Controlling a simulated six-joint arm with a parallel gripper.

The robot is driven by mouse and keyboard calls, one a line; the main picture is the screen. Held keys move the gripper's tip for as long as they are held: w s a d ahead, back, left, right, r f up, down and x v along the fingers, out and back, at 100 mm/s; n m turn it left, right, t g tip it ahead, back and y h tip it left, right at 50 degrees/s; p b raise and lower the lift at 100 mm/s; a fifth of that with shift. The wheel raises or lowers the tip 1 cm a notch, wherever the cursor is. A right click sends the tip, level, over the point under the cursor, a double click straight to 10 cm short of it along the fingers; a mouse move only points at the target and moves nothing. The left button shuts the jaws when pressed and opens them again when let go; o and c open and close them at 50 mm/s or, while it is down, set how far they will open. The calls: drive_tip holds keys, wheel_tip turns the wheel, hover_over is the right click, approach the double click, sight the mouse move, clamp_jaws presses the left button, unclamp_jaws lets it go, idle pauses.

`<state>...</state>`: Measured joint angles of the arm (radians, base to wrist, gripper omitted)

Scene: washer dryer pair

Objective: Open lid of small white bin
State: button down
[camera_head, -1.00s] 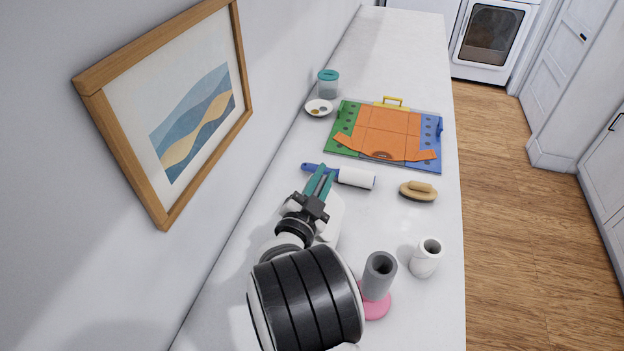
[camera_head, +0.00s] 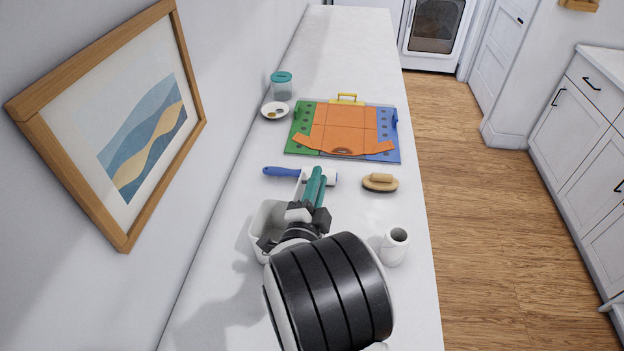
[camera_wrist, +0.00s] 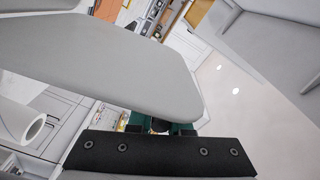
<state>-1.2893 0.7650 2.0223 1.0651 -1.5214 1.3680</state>
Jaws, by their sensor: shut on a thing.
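The small white bin (camera_head: 259,232) stands on the counter, left of my wrist in the head view. Its top is open on the side I can see, and my arm hides the rest. My gripper (camera_head: 314,182) has teal fingers and is above the bin's right far side. In the wrist view a broad pale grey panel, which looks like the bin's lid (camera_wrist: 100,65), reaches between the fingers (camera_wrist: 160,126), and they are shut on it. In the head view only a thin white edge of it shows beside the fingers.
A lint roller (camera_head: 284,172) lies just beyond my gripper. A wooden brush (camera_head: 380,182) and a white cup (camera_head: 395,247) stand to the right. A coloured toolbox-like board (camera_head: 343,130), a small dish (camera_head: 275,111) and a teal-lidded jar (camera_head: 282,87) are farther back.

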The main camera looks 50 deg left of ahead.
drive_tip(key=shift+w+d+f, duration=0.1)
idle(0.4)
drive_tip(key=c, duration=0.8)
unclamp_jaws()
drive_tip(key=shift+c, duration=0.2)
drive_tip(key=v, duration=1.5)
drive_tip(key=shift+s+d, duration=0.2)
drive_tip(key=shift+s, duration=0.15)
